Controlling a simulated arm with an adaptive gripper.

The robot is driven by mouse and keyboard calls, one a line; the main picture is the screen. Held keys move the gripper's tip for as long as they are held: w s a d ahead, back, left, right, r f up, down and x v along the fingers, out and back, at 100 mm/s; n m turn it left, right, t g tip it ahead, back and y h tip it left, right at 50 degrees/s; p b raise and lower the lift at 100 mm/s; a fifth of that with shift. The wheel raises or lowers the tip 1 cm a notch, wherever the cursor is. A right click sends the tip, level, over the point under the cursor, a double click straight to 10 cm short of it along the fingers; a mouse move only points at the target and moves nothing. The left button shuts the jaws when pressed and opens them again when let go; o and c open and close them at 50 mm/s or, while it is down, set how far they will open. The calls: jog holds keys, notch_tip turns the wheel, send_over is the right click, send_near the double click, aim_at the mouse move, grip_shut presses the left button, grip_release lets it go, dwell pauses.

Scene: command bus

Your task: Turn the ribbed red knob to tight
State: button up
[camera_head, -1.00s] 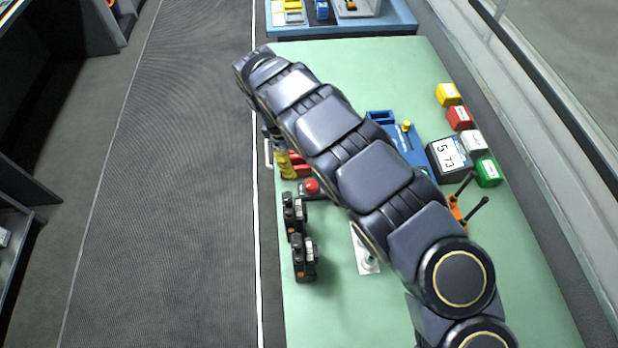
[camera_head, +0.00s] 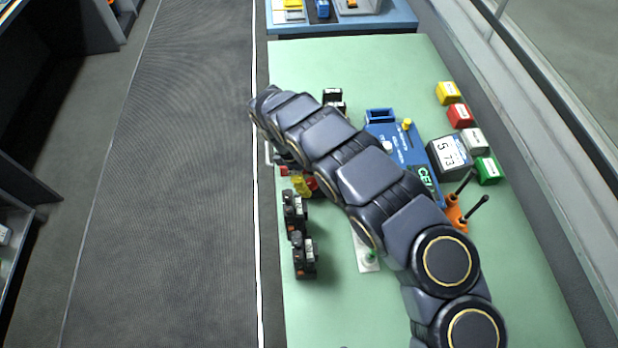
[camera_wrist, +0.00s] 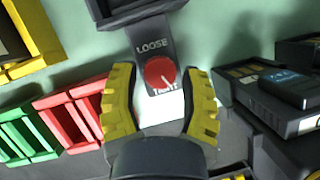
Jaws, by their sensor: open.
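The red knob (camera_wrist: 160,75) sits on a dark plate in the wrist view, with LOOSE lettered on one side and TIGHT on the other. A pale mark on the knob runs toward the TIGHT lettering; its ribs are too small to make out. My gripper (camera_wrist: 158,76) is open, with one yellow ribbed finger on each side of the knob. Gaps show between the fingers and the knob; I cannot tell their height over it. In the head view, my arm largely hides the knob, and a yellow finger of my gripper (camera_head: 302,186) shows beside a bit of red.
Red (camera_wrist: 75,110) and green (camera_wrist: 25,130) open holders lie left in the wrist view, black devices (camera_wrist: 285,100) right. In the head view, a blue unit (camera_head: 410,145), a display box (camera_head: 449,153) and coloured blocks (camera_head: 460,116) stand right. The green tabletop (camera_head: 350,65) is clear at the back.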

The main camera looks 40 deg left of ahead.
grip_shut()
jog(key=shift+w+m+g, duration=0.1)
jog(key=shift+m+g, duration=0.6)
jog(key=shift+m, duration=0.9)
